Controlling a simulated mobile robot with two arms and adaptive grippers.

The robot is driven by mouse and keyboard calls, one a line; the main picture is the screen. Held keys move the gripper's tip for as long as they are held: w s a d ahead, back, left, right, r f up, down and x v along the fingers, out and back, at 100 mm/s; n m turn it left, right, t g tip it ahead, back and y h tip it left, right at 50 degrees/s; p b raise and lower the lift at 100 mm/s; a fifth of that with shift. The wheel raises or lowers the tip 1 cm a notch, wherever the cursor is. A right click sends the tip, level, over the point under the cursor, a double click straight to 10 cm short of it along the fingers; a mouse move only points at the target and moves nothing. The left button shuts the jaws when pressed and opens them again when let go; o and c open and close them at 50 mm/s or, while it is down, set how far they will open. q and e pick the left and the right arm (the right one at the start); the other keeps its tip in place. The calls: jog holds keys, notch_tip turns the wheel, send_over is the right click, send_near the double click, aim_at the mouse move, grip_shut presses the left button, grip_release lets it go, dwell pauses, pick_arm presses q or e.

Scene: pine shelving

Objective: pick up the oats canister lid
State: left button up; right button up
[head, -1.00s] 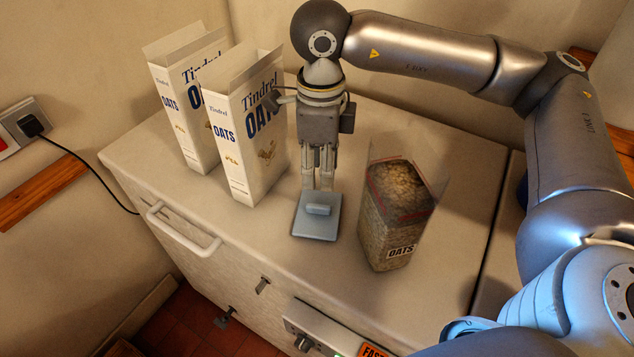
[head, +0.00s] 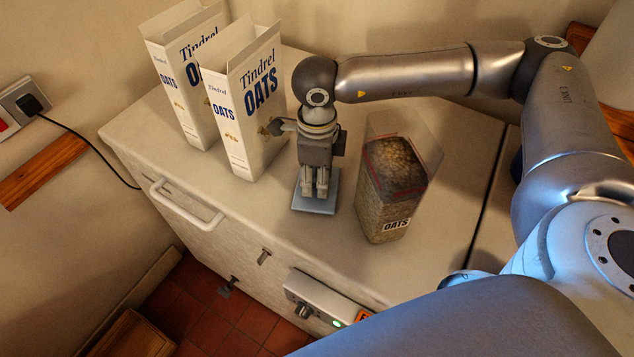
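The oats canister lid (head: 313,207), a flat blue-grey square, lies on the pale worktop in the head view. The clear oats canister (head: 385,200), full of oats and labelled OATS, stands open just right of it. My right gripper (head: 314,193) points down over the lid, its fingertips at the lid's middle. The lid's raised handle is hidden behind the fingers. I cannot tell whether the fingers are closed on the handle. My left gripper is out of view.
Two Tindrel oats cartons, one in front (head: 247,110) and one behind (head: 183,75), stand left of my gripper. The worktop (head: 262,215) is clear in front of the lid. A wall socket (head: 22,100) with a black plug is at far left.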

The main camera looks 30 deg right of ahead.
jog(key=shift+f, duration=0.2)
grip_shut()
jog(key=shift+r, duration=0.1)
